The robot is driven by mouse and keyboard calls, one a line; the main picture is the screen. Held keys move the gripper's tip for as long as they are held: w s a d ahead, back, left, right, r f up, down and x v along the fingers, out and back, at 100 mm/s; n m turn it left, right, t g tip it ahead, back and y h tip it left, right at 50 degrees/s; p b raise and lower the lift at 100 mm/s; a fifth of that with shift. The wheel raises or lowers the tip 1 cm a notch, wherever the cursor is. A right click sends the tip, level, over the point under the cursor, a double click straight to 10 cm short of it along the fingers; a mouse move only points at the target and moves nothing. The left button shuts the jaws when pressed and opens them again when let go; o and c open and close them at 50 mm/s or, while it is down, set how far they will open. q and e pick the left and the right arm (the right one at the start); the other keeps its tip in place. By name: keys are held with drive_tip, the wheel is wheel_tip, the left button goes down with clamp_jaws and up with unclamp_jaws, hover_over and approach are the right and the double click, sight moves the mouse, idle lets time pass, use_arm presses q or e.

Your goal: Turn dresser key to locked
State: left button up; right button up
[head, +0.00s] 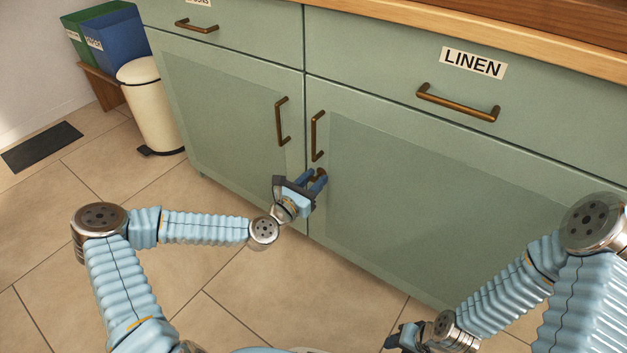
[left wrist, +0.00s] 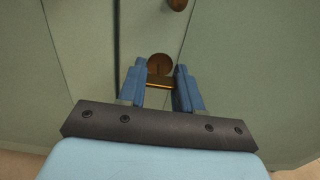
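The dresser key is a dark brass piece (left wrist: 160,83) in front of a round brass lock plate (left wrist: 159,64). The lock is on the right green door (head: 420,215), just below that door's handle, near the seam between the doors. In the left wrist view the key's grip looks like a level bar. My left gripper (head: 310,184) has its blue fingers on either side of this bar, seemingly touching both ends. In the head view the fingers hide most of the key. My right gripper (head: 396,338) is low at the bottom edge, away from the dresser, its fingers mostly hidden.
Brass door handles (head: 282,121) (head: 317,136) stand out just above the lock. A drawer labelled LINEN (head: 473,63) is above the right door. A cream bin (head: 148,105) and blue and green boxes (head: 113,38) stand at the left. The tiled floor in front is clear.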

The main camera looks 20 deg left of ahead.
use_arm(q)
drive_tip(key=c, duration=0.4)
drive_tip(key=shift+m, duration=0.4)
drive_tip(key=m+b, duration=0.1)
drive_tip(key=m, duration=0.1)
drive_tip(key=shift+m, duration=0.4)
drive_tip(key=m+b, duration=0.1)
drive_tip(key=m, duration=0.3)
drive_tip(key=shift+f+m, duration=0.1)
drive_tip(key=shift+m, duration=0.2)
drive_tip(key=m+b, duration=0.1)
drive_tip(key=m, duration=0.3)
drive_tip(key=m+b, duration=0.2)
drive_tip(key=m, duration=0.3)
drive_tip(key=shift+m, duration=0.3)
